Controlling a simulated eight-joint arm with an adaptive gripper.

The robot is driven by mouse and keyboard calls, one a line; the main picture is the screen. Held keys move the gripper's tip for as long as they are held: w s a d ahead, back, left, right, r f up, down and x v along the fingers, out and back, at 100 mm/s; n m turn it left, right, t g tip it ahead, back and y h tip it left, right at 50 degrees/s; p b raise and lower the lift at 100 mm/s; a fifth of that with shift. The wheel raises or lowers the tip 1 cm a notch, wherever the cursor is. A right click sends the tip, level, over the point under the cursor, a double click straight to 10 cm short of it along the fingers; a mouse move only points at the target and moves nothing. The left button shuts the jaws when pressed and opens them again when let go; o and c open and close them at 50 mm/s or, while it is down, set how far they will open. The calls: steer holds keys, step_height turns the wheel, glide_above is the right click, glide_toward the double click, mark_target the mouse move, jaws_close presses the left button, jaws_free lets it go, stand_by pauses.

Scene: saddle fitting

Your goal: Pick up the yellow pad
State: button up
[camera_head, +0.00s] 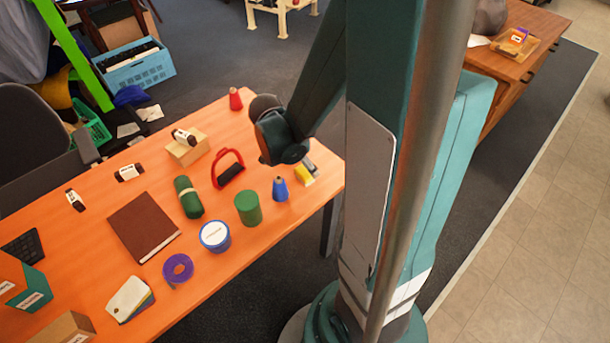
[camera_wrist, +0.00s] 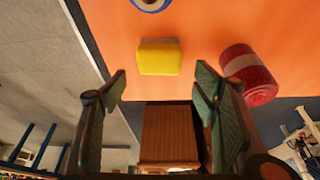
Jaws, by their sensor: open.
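The yellow pad (camera_head: 306,175) lies on the orange table near its right edge, partly hidden behind my arm's end in the head view. In the wrist view the yellow pad (camera_wrist: 159,60) is a small block with a greyish strip along its far edge. My gripper (camera_wrist: 160,74) is open and empty there. Its two fingers stand to the left and right of the pad's near side, with the pad just beyond the fingertips. The fingers do not visibly touch the pad. In the head view the fingertips are mostly hidden.
A red spool (camera_wrist: 248,75) is right of the pad in the wrist view. A red-handled tool (camera_head: 228,168) and green cylinder (camera_head: 248,208) stand farther left. The table edge runs close to the pad.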

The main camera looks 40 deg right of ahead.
mark_target(305, 175)
steer(key=shift+f, duration=0.1)
steer(key=shift+b+x, duration=1.05)
steer(key=shift+x, duration=1.45)
steer(key=shift+a, duration=0.15)
steer(key=c, duration=1)
